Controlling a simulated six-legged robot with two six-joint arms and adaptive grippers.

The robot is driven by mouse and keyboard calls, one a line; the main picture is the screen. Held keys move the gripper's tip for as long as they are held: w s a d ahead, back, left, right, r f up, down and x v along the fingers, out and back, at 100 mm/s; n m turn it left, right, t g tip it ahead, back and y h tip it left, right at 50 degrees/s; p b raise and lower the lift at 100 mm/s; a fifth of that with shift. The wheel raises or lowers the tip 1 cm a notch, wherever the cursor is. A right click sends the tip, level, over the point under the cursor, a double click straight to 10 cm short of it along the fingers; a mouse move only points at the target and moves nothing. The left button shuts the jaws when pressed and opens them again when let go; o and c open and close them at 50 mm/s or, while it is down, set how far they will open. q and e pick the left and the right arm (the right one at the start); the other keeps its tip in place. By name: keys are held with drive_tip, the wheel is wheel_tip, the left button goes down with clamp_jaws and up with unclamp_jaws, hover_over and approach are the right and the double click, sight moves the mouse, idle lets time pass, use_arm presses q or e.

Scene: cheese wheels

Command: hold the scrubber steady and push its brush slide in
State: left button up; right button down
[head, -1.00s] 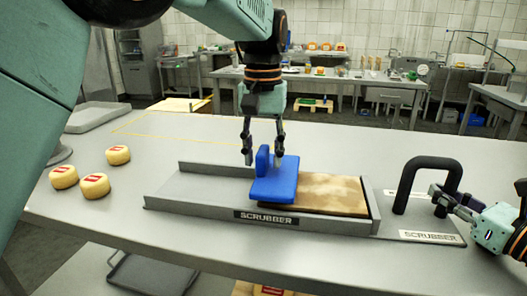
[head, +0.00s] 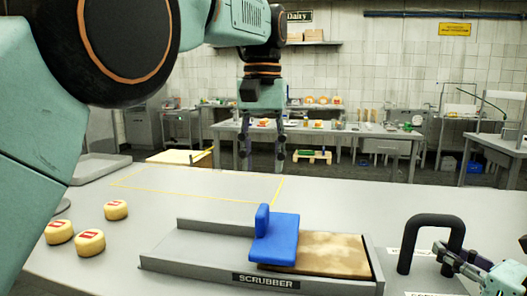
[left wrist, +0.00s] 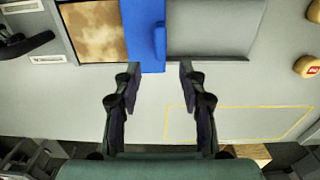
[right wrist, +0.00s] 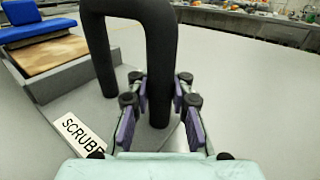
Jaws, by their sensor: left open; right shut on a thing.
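The scrubber is a grey tray (head: 190,268) with a SCRUBBER label and a brown brush bed (head: 335,257) at its right end. The blue brush slide (head: 276,243), with an upright tab, sits mid-tray and covers the bed's left edge. My left gripper (head: 262,158) is open and empty, raised above and behind the slide; the left wrist view shows its spread fingers (left wrist: 153,90) apart from the slide (left wrist: 146,35). My right gripper (right wrist: 160,105) is shut on one leg of the black arched handle (right wrist: 125,8), which stands right of the tray; the handle also shows in the head view (head: 415,225).
Several small yellow cheese wheels (head: 90,242) lie on the table left of the tray. A yellow outlined rectangle (head: 200,187) marks bare table behind it. A grey tray (head: 95,167) stands at the far left. Other benches are in the background.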

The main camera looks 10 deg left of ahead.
sight(277, 228)
use_arm(q)
drive_tip(key=shift+r, duration=0.45)
